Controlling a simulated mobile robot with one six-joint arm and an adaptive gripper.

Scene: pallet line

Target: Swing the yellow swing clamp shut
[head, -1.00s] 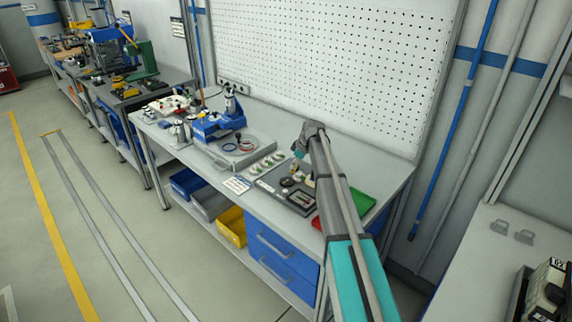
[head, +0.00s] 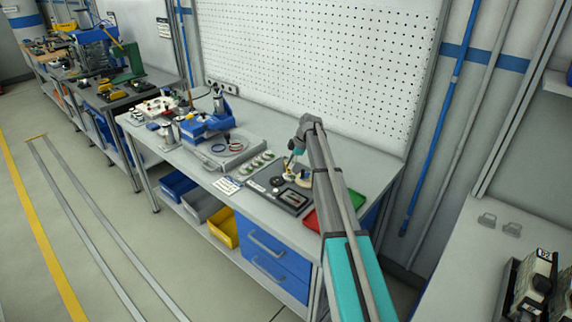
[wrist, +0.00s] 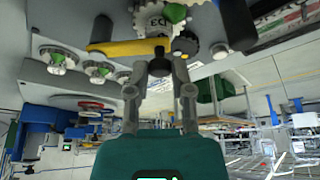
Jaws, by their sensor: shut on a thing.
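The yellow swing clamp (wrist: 122,47) shows in the wrist view as a short bar lying crosswise just beyond my fingertips. A dark knob (wrist: 159,61) sits at its right part. My gripper (wrist: 160,72) has both fingers closed in on this knob, one on each side. A white toothed wheel marked D3 (wrist: 153,22), with a green part, lies beside the bar. I cannot tell whether the bar reaches over the wheel. In the head view my gripper (head: 290,161) is down at the fixture plate (head: 270,186), and the clamp is too small to make out clearly.
Several white round pieces with green tops (wrist: 58,63) stand left of the clamp in the wrist view. In the head view a red tray (head: 312,219) and a green tray (head: 356,199) lie right of the plate. A blue fixture (head: 205,127) stands farther left.

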